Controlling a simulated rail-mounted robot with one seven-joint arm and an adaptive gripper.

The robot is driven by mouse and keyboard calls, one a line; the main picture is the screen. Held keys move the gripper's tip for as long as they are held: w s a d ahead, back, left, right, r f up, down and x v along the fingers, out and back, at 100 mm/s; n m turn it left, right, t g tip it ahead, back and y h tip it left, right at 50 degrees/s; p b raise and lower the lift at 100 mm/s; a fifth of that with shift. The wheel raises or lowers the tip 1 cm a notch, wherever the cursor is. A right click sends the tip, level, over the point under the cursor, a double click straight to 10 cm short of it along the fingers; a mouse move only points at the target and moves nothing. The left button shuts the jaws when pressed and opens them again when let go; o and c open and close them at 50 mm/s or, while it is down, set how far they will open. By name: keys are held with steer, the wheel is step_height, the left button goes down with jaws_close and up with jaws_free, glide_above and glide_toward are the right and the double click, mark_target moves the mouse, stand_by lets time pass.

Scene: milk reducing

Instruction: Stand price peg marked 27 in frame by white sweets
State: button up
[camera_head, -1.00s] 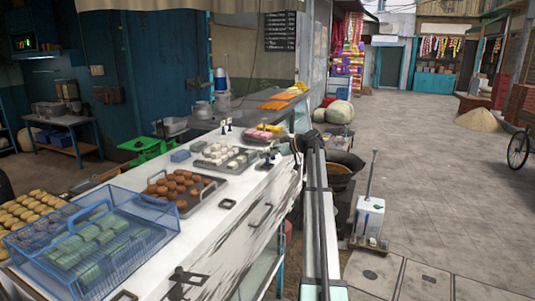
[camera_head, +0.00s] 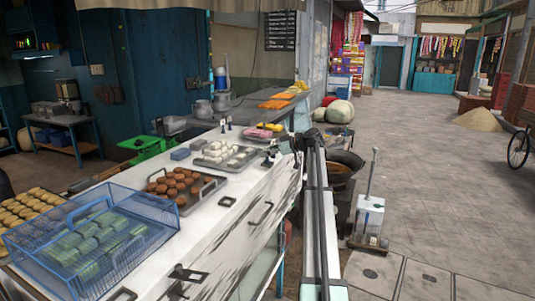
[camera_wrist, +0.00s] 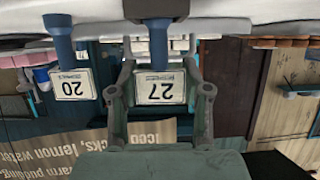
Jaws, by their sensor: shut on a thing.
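The price peg marked 27 (camera_wrist: 160,88) is a white card on a blue stem, between the fingers of my gripper (camera_wrist: 160,105) in the wrist view. That view is upside down. The peg's stem runs to the white counter edge at the top; I cannot tell whether its foot touches. In the head view my gripper (camera_head: 272,152) is at the counter's right edge, beside the tray of white sweets (camera_head: 228,152). The gripper hides the peg and the spot beneath it there. A second peg, marked 20 (camera_wrist: 72,85), stands beside it in the wrist view.
A tray of brown sweets (camera_head: 174,184) and a blue wire basket (camera_head: 150,222) stand nearer on the white counter. A small dark square frame (camera_head: 227,201) lies near the brown sweets. Pink sweets (camera_head: 257,133) and small pegs (camera_head: 226,122) are farther back.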

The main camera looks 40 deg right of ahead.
stand_by(0.4)
steer(key=o, duration=1.2)
steer(key=shift+s+d, duration=0.1)
steer(key=shift+s, duration=0.05)
